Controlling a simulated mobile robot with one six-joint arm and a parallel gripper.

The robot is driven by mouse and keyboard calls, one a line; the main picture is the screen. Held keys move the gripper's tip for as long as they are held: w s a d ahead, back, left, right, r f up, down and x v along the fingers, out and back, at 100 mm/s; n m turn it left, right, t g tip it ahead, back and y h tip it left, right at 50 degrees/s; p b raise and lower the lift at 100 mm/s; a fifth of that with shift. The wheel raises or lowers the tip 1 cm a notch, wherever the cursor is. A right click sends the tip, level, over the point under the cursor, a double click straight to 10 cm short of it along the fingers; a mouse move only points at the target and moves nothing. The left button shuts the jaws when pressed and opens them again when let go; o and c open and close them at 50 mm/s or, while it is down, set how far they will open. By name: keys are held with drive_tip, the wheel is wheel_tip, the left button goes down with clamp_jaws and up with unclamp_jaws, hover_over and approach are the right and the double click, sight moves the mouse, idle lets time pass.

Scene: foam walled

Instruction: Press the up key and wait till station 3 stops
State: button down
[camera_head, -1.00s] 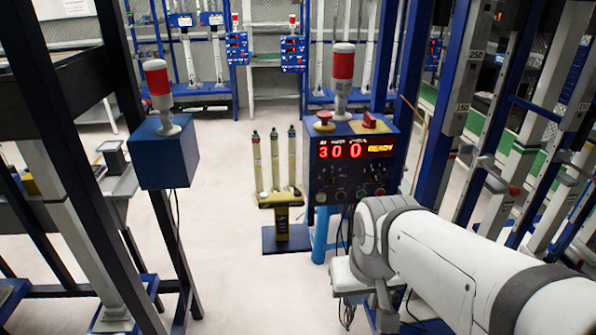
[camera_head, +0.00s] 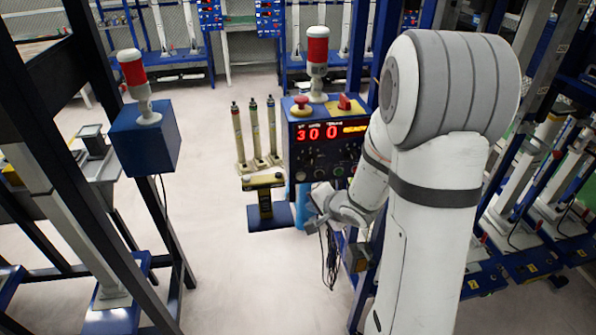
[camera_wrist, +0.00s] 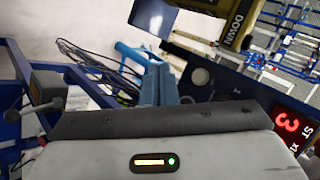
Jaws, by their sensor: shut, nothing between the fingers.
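The blue control box (camera_head: 300,150) stands mid-scene, with a red display (camera_head: 322,132) reading 3 0 0 and a yellow word partly behind my arm. Knobs sit below the display. In the wrist view the display (camera_wrist: 288,123) shows a sideways red 3 at the right edge. A black and yellow part (camera_wrist: 205,28) marked DOWN lies at the top there; I cannot make out an up key. My gripper (camera_head: 318,207) is low in front of the box. In the wrist view its fingers (camera_wrist: 160,80) are together and empty, apart from the DOWN label.
A red lamp (camera_head: 317,50) stands on the box, beside a red button (camera_head: 301,104). Black cables (camera_head: 330,258) hang below my gripper. Blue frames stand on both sides; open floor (camera_head: 235,285) lies front left.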

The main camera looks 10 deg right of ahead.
sight(301, 177)
drive_tip(key=shift+w, duration=0.1)
idle(0.3)
drive_tip(key=w+p, duration=0.1)
drive_tip(key=w, duration=0.7)
drive_tip(key=shift+w+p, duration=0.3)
drive_tip(key=shift+p, duration=0.05)
drive_tip(key=shift+w+r+p, duration=0.1)
drive_tip(key=shift+w+p, duration=0.05)
drive_tip(key=shift+p, duration=0.15)
idle(1.6)
drive_tip(key=shift+w+p, duration=0.3)
drive_tip(key=shift+p, duration=0.05)
